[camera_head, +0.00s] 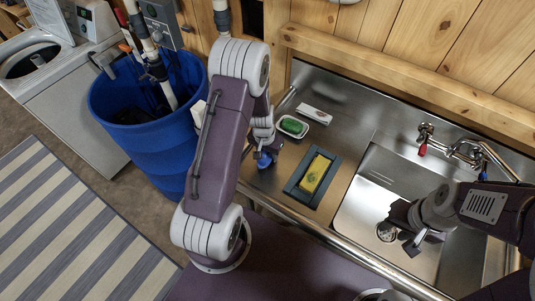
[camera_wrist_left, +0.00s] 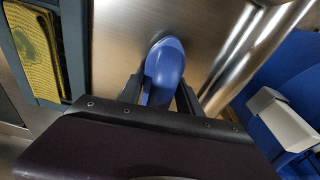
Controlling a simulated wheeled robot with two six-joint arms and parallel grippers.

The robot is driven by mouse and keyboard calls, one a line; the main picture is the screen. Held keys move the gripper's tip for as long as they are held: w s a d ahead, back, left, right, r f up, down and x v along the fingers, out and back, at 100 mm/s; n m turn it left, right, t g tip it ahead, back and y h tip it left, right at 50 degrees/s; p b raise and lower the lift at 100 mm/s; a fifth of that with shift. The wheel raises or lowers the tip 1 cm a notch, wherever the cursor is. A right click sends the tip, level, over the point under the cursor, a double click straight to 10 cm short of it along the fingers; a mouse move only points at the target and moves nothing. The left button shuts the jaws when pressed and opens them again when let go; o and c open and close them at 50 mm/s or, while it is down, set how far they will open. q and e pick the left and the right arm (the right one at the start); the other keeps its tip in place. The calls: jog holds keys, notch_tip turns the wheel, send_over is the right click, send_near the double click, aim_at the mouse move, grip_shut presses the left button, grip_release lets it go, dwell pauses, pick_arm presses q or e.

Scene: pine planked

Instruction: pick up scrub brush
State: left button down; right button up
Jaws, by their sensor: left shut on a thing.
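The scrub brush (camera_head: 264,160) shows as a blue rounded piece at the left end of the steel counter, below my left wrist. In the left wrist view the blue brush (camera_wrist_left: 166,68) stands between the two dark fingers of my left gripper (camera_wrist_left: 160,92), which is shut on it. My left arm hides part of the brush and of the gripper (camera_head: 265,148) in the head view. My right gripper (camera_head: 410,238) hangs over the sink basin, empty, with its fingers apart.
The sink (camera_head: 368,205) and faucet (camera_head: 465,150) are right; a blue barrel (camera_head: 150,155) is left.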

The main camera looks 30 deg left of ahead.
pick_arm(q)
jog(key=r, duration=0.2)
jog(key=d+r, duration=0.1)
jog(key=r, duration=0.1)
jog(key=shift+s+d+r, duration=0.1)
jog(key=shift+r, duration=0.25)
jog(key=s+d+r, duration=0.2)
jog(key=d+r, duration=0.4)
jog(key=d, duration=0.4)
jog(key=shift+s+b, duration=0.3)
jog(key=shift+b, duration=0.05)
jog(key=shift+d+r, duration=0.1)
